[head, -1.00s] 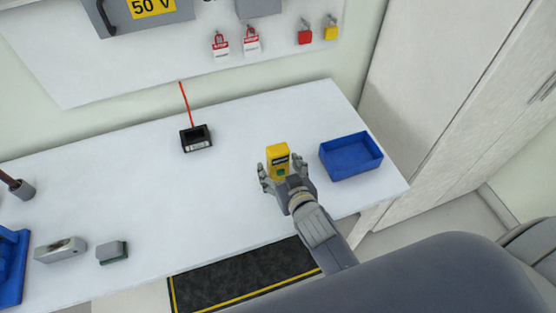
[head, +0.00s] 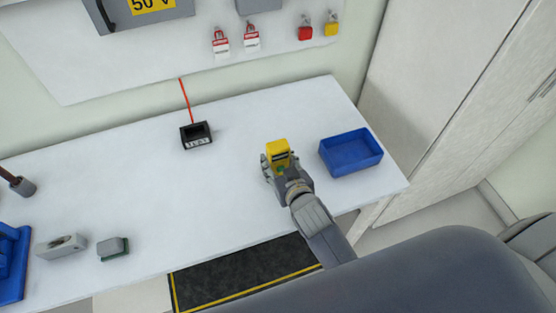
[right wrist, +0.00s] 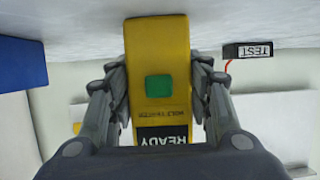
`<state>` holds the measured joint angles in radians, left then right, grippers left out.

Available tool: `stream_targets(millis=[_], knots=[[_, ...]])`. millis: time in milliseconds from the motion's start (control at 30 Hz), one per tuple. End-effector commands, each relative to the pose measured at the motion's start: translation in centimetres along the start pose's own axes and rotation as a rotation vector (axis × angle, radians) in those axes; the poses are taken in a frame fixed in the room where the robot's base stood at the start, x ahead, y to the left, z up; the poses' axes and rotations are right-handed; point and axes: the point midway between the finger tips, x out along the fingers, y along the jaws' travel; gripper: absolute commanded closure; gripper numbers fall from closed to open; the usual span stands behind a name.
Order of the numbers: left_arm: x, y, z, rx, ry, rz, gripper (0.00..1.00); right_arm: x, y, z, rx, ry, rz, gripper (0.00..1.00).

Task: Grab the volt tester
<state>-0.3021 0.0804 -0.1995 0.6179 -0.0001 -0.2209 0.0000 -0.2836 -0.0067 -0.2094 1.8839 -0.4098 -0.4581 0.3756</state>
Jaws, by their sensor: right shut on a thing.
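The volt tester (head: 277,149) is a yellow handheld box with a green button and a dark display. In the right wrist view the volt tester (right wrist: 158,60) stands between the two fingers, and its display reads "READY". My right gripper (head: 280,168) is shut on it, with a finger against each side; the right wrist view shows the gripper (right wrist: 158,95) too. From the head view I cannot tell whether the tester touches the table. My left gripper is not in view.
A blue tray (head: 325,163) lies right of the tester on the white table (head: 230,205). A black block labelled TEST (head: 196,135) with a red cord stands at the back. A grey block (head: 112,247) and a metal part (head: 60,247) lie at left. Padlocks (head: 251,37) hang on the wall panel.

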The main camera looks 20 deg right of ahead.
Motion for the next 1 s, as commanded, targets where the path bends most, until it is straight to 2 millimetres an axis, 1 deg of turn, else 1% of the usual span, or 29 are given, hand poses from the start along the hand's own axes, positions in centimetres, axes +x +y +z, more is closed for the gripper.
stream_targets(millis=[167, 267, 367, 467, 567, 800, 900, 1000], knots=[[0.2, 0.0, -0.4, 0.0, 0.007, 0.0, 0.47, -0.3, 0.0, -0.9, 0.0, 0.004, 0.0, 0.82], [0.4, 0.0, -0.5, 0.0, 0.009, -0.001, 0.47, -0.7, 0.0, -1.8, 0.0, 0.005, -0.001, 0.82], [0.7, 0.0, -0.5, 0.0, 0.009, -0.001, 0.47, -1.2, 0.0, -3.2, 0.001, 0.007, 0.0, 0.82], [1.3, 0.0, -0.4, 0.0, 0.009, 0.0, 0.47, -3.0, 0.0, -2.3, 0.001, -0.002, -0.001, 0.82], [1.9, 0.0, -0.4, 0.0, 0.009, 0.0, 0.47, -5.2, 0.0, -1.6, 0.001, -0.003, -0.001, 0.82], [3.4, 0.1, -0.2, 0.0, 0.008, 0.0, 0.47, -10.8, 0.0, 0.2, 0.001, -0.003, 0.0, 0.82], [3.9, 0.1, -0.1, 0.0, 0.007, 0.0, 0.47, -12.8, 0.0, 0.8, 0.001, -0.004, 0.001, 0.82], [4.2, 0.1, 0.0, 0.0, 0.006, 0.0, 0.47, -14.3, 0.0, 1.1, 0.002, -0.002, 0.001, 0.82]])
